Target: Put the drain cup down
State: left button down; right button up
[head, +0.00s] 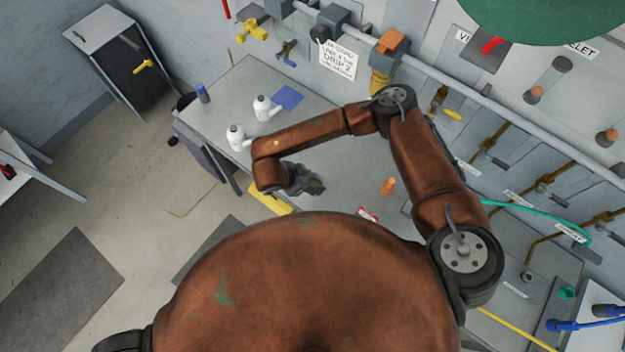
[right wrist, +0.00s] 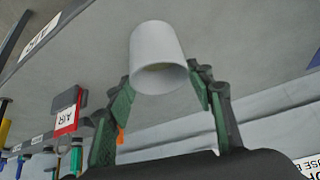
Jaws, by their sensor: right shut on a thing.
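The drain cup is a plain white cup (right wrist: 158,62) in the right wrist view. It sits between the two green-padded fingers of my right gripper (right wrist: 162,90), which are shut on it. The cup's open rim faces the camera. In the head view my right gripper (head: 304,182) is low over the grey bench (head: 335,160), and I cannot make out the cup there. I cannot tell whether the cup touches the bench. My left gripper is not in view.
Two white bottles (head: 264,108) (head: 237,138), a blue pad (head: 288,97) and a blue container (head: 202,93) are toward the bench's far left. An orange object (head: 388,186) and a red tag (head: 368,214) lie right of the gripper. Pipes and valves line the wall.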

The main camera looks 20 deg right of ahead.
jog(key=o, duration=1.4)
jog(key=shift+f, duration=0.1)
jog(key=shift+r, duration=0.2)
jog(key=b+v, duration=0.3)
jog(key=v, duration=0.9)
